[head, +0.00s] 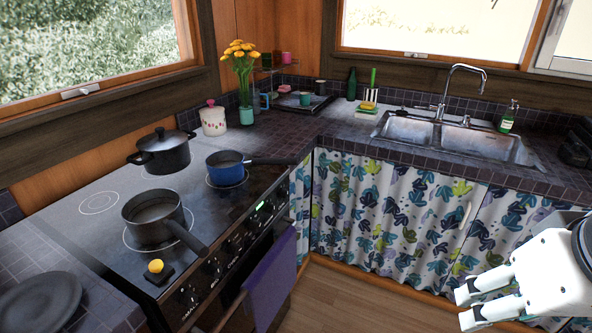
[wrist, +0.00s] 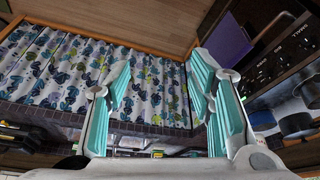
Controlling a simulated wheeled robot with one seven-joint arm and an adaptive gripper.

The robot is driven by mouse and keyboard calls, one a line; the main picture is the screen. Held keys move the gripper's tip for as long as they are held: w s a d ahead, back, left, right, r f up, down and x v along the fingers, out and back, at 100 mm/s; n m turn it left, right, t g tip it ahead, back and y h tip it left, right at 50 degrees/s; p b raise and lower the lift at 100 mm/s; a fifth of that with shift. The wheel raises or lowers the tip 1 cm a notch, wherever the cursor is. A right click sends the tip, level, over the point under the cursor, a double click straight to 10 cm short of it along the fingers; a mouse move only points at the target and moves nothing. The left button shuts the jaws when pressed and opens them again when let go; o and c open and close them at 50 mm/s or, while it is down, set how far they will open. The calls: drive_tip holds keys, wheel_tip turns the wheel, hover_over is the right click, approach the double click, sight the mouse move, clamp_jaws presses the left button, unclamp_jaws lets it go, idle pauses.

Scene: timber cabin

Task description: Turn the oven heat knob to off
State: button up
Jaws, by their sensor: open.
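The oven knobs are black and sit in a row on the stove's front panel (head: 232,248), at the centre left of the head view. White markings show by them, but I cannot tell which one is the heat knob or how each is turned. In the wrist view the panel (wrist: 285,58) shows at the upper right. My gripper (head: 466,307) is at the lower right of the head view, well apart from the stove. In the wrist view my gripper (wrist: 160,80) has its two teal-padded fingers spread wide, with nothing between them.
A purple towel (head: 268,282) hangs on the oven front. A black pan (head: 152,220), a blue pan (head: 226,170) and a black pot (head: 162,152) stand on the cooktop. Pan handles reach over the front edge. The wooden floor (head: 335,300) between stove and gripper is clear.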

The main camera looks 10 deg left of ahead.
drive_tip(key=w+a+f+m+g+y+b, duration=0.4)
drive_tip(key=w+a+f+m+g+y, duration=0.15)
drive_tip(key=w+a+f, duration=0.55)
drive_tip(key=m+t+y+b, duration=0.7)
drive_tip(key=m+y, duration=0.5)
drive_tip(key=m, duration=1.2)
approach(259, 228)
drive_tip(key=shift+n+g, duration=0.25)
drive_tip(key=shift+g, duration=0.1)
drive_tip(key=b+x, duration=0.2)
drive_tip(key=x, duration=0.7)
drive_tip(key=shift+w+r+b, duration=0.1)
drive_tip(key=shift+b, duration=0.3)
drive_tip(key=c, duration=1.2)
